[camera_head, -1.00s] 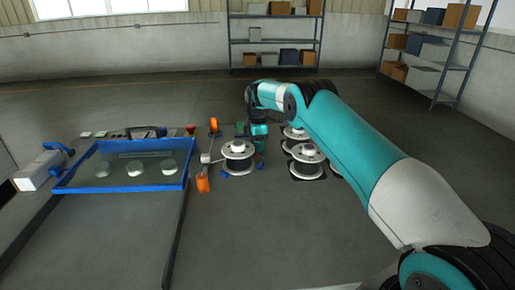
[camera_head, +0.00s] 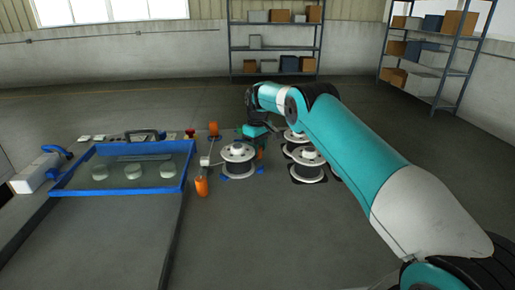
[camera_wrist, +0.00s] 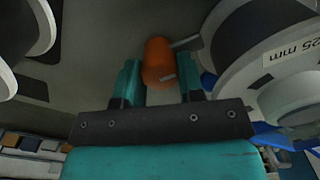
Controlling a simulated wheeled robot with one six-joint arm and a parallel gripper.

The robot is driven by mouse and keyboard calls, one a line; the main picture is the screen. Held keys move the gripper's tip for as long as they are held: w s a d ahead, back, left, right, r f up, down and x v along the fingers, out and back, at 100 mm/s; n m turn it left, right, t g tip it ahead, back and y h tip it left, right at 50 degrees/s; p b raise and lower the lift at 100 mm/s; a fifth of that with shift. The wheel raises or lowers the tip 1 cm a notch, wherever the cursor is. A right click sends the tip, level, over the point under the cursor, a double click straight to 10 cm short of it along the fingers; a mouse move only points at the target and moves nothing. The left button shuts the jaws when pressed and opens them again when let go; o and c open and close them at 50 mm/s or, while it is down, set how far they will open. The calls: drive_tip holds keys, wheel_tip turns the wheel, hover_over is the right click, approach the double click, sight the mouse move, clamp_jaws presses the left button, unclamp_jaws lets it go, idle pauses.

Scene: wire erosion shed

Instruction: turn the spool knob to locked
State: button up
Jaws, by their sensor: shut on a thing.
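The orange spool knob (camera_wrist: 158,62) sits between the two teal fingers of my gripper (camera_wrist: 158,84) in the wrist view, with a pale mark on it. A grey rod runs from it towards the spool at the right. In the head view, my gripper (camera_head: 256,131) is just behind and right of a white-flanged spool (camera_head: 238,160), and the orange knob (camera_head: 260,153) shows beneath it. My gripper is shut on the knob. The locked mark cannot be made out.
More spools (camera_head: 308,165) stand close to the right, below my arm. A blue-framed tank (camera_head: 118,192) with pale discs lies further left. Shelves (camera_head: 275,45) line the far wall; the front floor is clear.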

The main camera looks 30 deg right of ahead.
drive_tip(key=shift+r+m, duration=0.1)
drive_tip(key=shift+m, duration=1.5)
drive_tip(key=shift+w, duration=0.1)
drive_tip(key=o, duration=0.8)
drive_tip(key=shift+c, duration=0.2)
drive_tip(key=shift+o, duration=0.8)
wheel_tip(320, 180, up, 8)
drive_tip(key=p, duration=0.5)
drive_tip(key=shift+d+p, duration=0.1)
drive_tip(key=shift+p, duration=0.25)
